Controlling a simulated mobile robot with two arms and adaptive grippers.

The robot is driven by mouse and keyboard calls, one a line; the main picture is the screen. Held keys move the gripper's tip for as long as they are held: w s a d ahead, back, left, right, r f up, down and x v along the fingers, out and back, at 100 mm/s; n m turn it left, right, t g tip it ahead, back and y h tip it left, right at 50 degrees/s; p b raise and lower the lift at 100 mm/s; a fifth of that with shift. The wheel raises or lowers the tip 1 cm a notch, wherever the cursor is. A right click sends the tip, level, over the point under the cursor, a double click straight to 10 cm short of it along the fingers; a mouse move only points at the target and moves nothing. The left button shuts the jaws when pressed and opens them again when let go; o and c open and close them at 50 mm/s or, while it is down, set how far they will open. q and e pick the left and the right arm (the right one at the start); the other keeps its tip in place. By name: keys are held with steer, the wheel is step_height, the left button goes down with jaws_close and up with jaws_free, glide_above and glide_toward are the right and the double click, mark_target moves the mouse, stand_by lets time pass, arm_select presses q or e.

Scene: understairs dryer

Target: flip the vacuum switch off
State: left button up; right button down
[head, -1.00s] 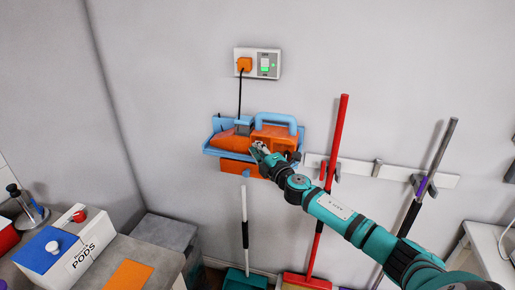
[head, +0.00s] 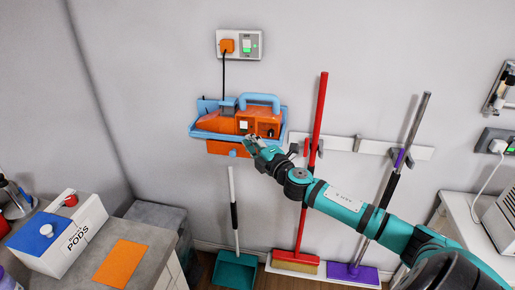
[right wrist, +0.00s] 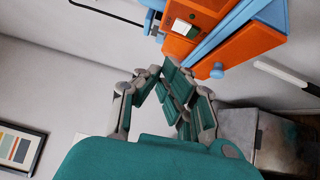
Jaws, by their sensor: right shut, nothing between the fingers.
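The vacuum (head: 222,124) is an orange body with a blue handle, sitting in a blue holder on the wall. A small white switch (head: 243,125) shows on its front, with a dark round knob to its right. In the right wrist view the switch (right wrist: 182,27) shows at the top on the orange body, white with a greenish part; which way it is set is too small to tell. My right gripper (head: 250,145) is shut and empty, just below and right of the switch, at the holder's lower edge. Contact cannot be told. My left gripper is out of view.
A wall socket (head: 254,44) with an orange plug and green-lit rocker is above, its cord running down to the vacuum. A red broom (head: 318,130) and a purple mop (head: 392,180) hang at right. A pods box (head: 72,240) stands on the counter at lower left.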

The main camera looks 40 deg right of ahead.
steer(key=shift+s+a+r, duration=0.1)
steer(key=shift+s, duration=0.75)
steer(key=shift+s+a+r, duration=0.1)
steer(key=shift+s, duration=0.7)
